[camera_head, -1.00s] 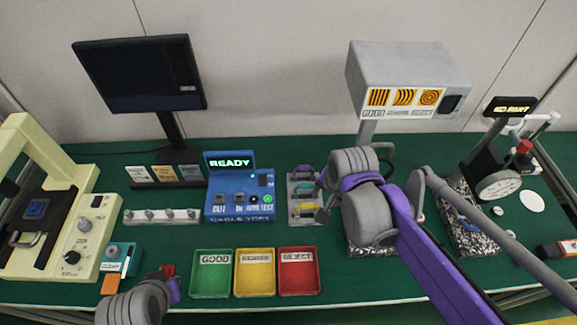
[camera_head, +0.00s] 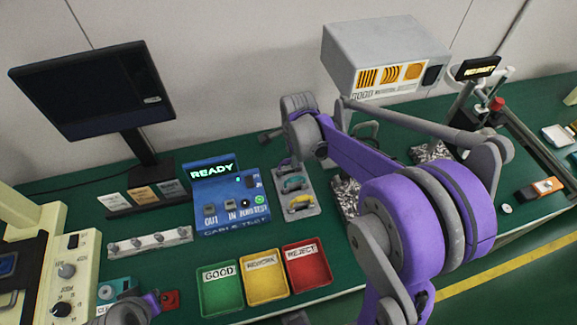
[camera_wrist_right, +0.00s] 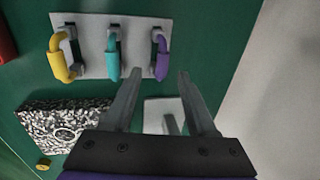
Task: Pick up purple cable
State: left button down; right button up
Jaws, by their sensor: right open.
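The purple cable (camera_wrist_right: 161,55) is a short curved handle-like loop at the right end of a grey holder plate (camera_wrist_right: 90,20) in the right wrist view, beside a teal cable (camera_wrist_right: 113,53) and a yellow cable (camera_wrist_right: 58,58). In the head view only a bit of the purple cable (camera_head: 286,162) shows, at the plate's far end. My right gripper (camera_wrist_right: 160,73) is open and empty; its two fingers point toward the purple cable, which lies just beyond and between the tips in the picture. My left gripper (camera_head: 140,306) is at the bottom left, its fingers unclear.
A blue cable tester (camera_head: 228,205) reading READY stands left of the plate. Green (camera_head: 222,300), yellow (camera_head: 270,290) and red (camera_head: 318,270) trays lie in front. A speckled block (camera_wrist_right: 60,120) sits near the plate. A grey box-shaped machine (camera_head: 385,45) stands behind.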

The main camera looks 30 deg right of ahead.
aim_at(290, 160)
jog(key=f, duration=0.2)
jog(key=w+f, duration=0.1)
jog(key=f, duration=0.2)
jog(key=shift+w+d, duration=0.15)
grip_shut()
